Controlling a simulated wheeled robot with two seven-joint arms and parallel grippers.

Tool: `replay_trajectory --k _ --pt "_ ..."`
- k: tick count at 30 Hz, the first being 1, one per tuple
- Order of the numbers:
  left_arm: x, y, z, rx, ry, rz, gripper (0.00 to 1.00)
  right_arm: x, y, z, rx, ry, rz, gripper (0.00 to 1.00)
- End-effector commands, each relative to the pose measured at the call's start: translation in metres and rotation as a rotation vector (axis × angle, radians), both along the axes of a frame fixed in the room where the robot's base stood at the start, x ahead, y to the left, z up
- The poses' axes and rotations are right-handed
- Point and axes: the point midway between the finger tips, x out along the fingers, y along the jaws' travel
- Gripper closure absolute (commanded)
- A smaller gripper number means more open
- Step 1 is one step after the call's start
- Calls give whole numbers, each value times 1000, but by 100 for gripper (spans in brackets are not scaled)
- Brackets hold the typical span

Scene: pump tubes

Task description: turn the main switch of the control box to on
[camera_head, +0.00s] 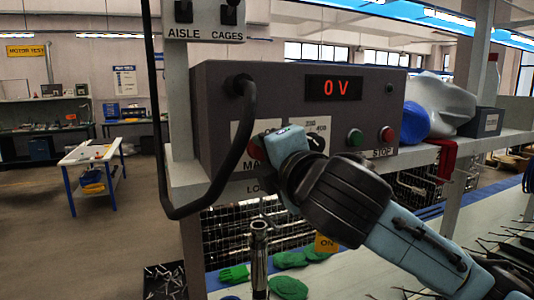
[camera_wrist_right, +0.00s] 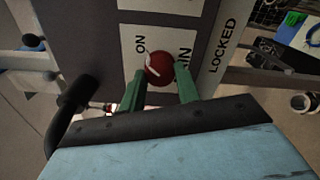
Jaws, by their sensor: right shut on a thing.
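The control box (camera_head: 300,88) is a dark grey box on a shelf, with a red "0 V" display (camera_head: 334,88). Its main switch is a red round knob (camera_head: 256,148) with a white mark, on a white plate lettered MAIN. In the right wrist view the knob (camera_wrist_right: 159,68) sits between the two green fingers, with the ON lettering (camera_wrist_right: 140,46) beside it. My right gripper (camera_wrist_right: 158,84) is shut on the knob. In the head view its blue body hides part of the plate and the fingers. My left gripper is not in view.
A black cable (camera_head: 240,140) loops down from the box's left front. A green button (camera_head: 355,138) and a red stop button (camera_head: 387,135) sit right of the switch. A black selector (camera_head: 316,143) is close to my gripper. Green gloves (camera_head: 290,287) lie on the bench below.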

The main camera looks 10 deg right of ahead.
Motion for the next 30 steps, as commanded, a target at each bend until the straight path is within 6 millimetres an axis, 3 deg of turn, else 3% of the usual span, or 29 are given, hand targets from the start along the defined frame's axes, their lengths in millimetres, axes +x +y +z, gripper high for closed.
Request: replay_trajectory --k 9,25,26,30 --pt "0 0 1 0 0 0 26 0 -1 1 113 19 -3 91" --pt "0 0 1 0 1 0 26 0 -1 1 134 23 -2 91" --pt "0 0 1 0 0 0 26 0 -1 1 134 23 -2 65" --pt "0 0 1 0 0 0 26 0 -1 1 133 24 -2 47"
